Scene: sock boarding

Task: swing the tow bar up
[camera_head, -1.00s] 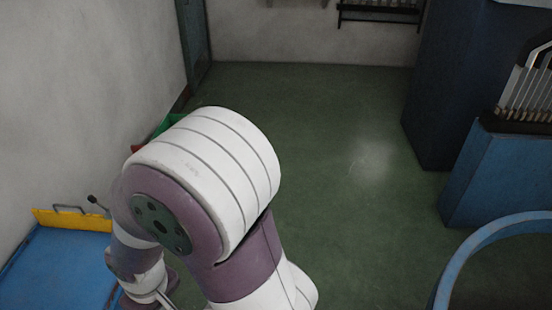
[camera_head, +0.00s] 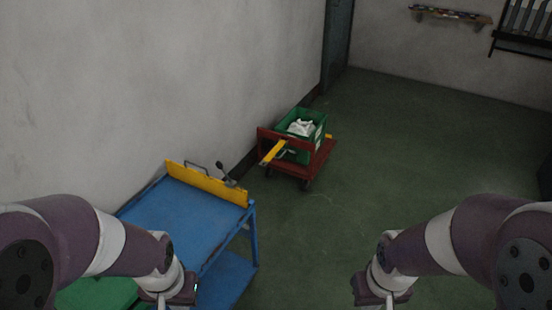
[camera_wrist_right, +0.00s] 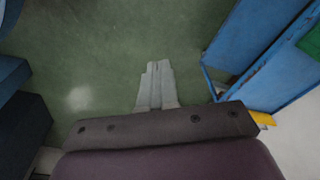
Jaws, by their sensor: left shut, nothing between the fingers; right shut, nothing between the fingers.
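A low red cart (camera_head: 318,162) stands on the floor near the wall in the head view, with a green crate (camera_head: 318,138) on it. A yellow bar (camera_head: 272,153) at its near left end looks like the tow bar; its joint is too small to make out. My left gripper (camera_head: 168,298) is at the bottom of the head view, in front of the blue table, shut and empty. My right gripper (camera_head: 384,299) is at the bottom right over the floor; in the right wrist view its fingers (camera_wrist_right: 157,85) are shut with nothing between them. Both are well short of the cart.
A blue table (camera_head: 190,222) with a yellow back plate (camera_head: 205,184) and a dark-knobbed lever (camera_head: 225,174) stands left, between me and the cart. A green thing (camera_head: 100,294) is at lower left. The green floor (camera_head: 400,150) right of the cart is clear.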

